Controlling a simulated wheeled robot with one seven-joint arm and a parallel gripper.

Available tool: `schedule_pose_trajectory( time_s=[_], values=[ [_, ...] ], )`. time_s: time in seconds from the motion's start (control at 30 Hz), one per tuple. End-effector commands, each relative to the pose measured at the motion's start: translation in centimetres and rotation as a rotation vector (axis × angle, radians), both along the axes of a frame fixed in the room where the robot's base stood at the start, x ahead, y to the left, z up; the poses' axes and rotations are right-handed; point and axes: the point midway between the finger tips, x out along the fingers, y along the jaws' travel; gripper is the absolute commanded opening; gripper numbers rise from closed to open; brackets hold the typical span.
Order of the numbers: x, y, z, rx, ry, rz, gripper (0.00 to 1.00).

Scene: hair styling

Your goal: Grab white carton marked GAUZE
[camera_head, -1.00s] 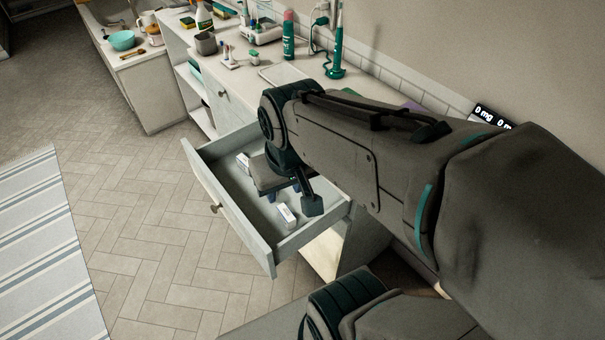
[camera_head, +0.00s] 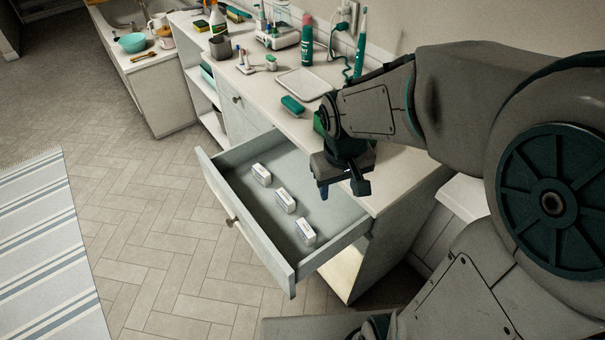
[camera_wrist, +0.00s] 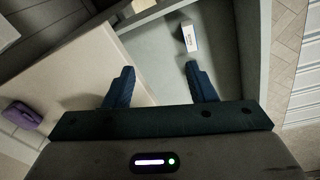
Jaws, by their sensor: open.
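Three small white cartons lie in the open drawer (camera_head: 237,225) in the head view: one toward the back left (camera_head: 262,175), one in the middle (camera_head: 285,200) and one toward the front right (camera_head: 306,231). Their print is too small to read, so I cannot tell which is marked GAUZE. My gripper (camera_head: 342,190) is above the right edge of the drawer, apart from the cartons. In the wrist view, my gripper (camera_wrist: 160,88) is open and empty, and one white carton (camera_wrist: 190,38) lies in the drawer beyond the right finger.
The drawer front and side walls stand around the cartons. The counter holds a green-topped box (camera_head: 292,105), a white tray (camera_head: 302,83), a green bottle (camera_head: 307,42) and a toothbrush (camera_head: 360,42).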

Motion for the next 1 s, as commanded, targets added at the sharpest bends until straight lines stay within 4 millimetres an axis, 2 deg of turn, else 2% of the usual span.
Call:
schedule_pose_trajectory(
  time_s=[0.03,0.2,0.4,0.57,0.83,1.0],
  values=[
    [0.9,1.0,-2.0,-0.001,0.029,0.038,0.51],
    [3.2,4.1,-6.3,0.008,0.082,0.147,0.51],
    [4.2,6.6,-9.4,0.026,0.117,0.223,0.51],
    [4.4,7.3,-10.9,0.032,0.128,0.241,0.51],
    [4.3,7.2,-16.1,0.032,0.131,0.242,0.51],
    [4.3,7.2,-18.2,0.031,0.127,0.241,0.51]
  ],
)
